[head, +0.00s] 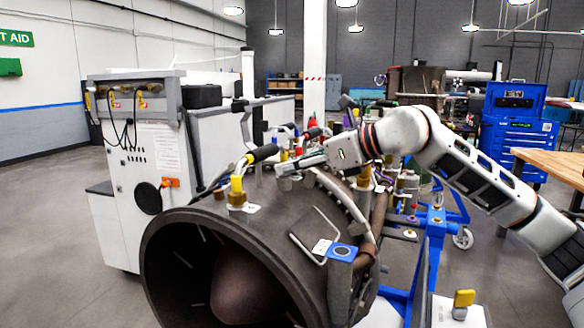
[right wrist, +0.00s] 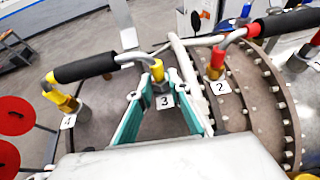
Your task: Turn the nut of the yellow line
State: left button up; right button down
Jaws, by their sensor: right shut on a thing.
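The yellow line (right wrist: 85,68) is a bent pipe with a black sleeve, a yellow fitting by tag 4 and a yellow collar (right wrist: 157,71) by tag 3. A grey nut (right wrist: 160,87) sits under that collar. My right gripper (right wrist: 158,98) has its teal fingers closed on this nut, one on each side. In the head view the yellow line (head: 262,153) rises from a yellow fitting (head: 237,186) on the turbine casing (head: 215,217), and my right gripper (head: 285,168) reaches in from the right behind it. The fingers partly hide the nut. My left gripper is not in view.
A red line (right wrist: 217,62) with a black sleeve stands close to the right, by tag 2. A pale curved pipe (right wrist: 186,75) runs just beside the fingers. A white cabinet (head: 140,170) is left of the casing. A blue tool chest (head: 512,125) stands behind at right.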

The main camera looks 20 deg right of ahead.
jog(key=shift+s+a+f+m+t+h+b, duration=0.1)
jog(key=shift+a+m+t+h+b, duration=0.05)
jog(key=shift+m+t+h+b, duration=0.35)
jog(key=shift+s+a+f+m+t+h+b, duration=0.1)
jog(key=shift+m+t+h+b, duration=0.2)
jog(key=shift+m+h+b, duration=0.25)
jog(key=shift+r+m+t+h, duration=0.15)
jog(key=shift+m+t+h, duration=0.25)
jog(key=shift+m+h, duration=0.45)
jog(key=c, duration=2.1)
grip_release()
jog(key=shift+c, duration=0.2)
jog(key=shift+r, duration=0.1)
jog(key=v, duration=1.2)
